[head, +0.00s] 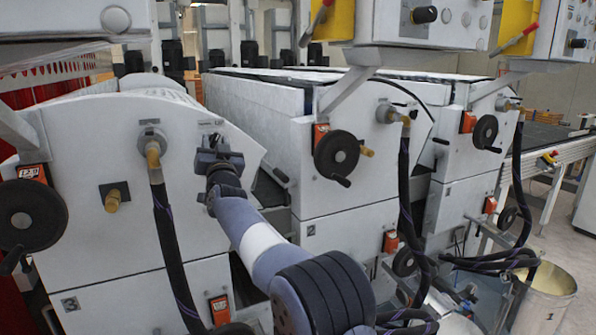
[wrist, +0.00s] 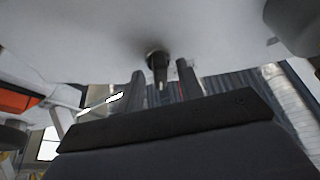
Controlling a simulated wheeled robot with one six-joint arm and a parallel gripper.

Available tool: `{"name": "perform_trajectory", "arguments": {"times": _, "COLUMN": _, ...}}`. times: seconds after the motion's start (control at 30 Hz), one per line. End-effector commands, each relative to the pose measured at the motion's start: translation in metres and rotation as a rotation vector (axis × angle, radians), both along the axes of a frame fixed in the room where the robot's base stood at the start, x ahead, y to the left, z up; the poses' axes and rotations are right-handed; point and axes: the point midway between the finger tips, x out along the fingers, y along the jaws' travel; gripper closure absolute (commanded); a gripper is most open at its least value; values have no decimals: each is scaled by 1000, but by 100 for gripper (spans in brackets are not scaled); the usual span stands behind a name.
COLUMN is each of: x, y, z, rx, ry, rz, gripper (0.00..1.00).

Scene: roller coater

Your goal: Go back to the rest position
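My gripper (head: 212,143) is at the upper right of the white front panel of coater unit 3 (head: 95,240), close to the panel. My arm reaches up to it from the bottom of the head view. In the wrist view my gripper (wrist: 162,74) has its two fingers standing apart. A dark knob-like fitting (wrist: 158,60) on the pale panel shows between them, with a gap visible on each side. I cannot tell how deep the fitting sits between the fingers. Nothing appears held.
A black handwheel (head: 336,155) on unit 2 stands right of my gripper. A dark hose (head: 171,250) hangs left of it from a brass fitting (head: 153,154). Control boxes (head: 420,22) overhang above. A metal bucket (head: 545,295) stands at lower right. Open floor lies at far right.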

Motion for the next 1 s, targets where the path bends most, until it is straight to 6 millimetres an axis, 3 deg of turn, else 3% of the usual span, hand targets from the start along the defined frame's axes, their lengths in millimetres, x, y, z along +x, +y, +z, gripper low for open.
{"name": "perform_trajectory", "arguments": {"times": 1.0, "x": 1, "y": -2, "z": 6, "rx": -487, "ry": -235, "rz": 0, "gripper": 65}}
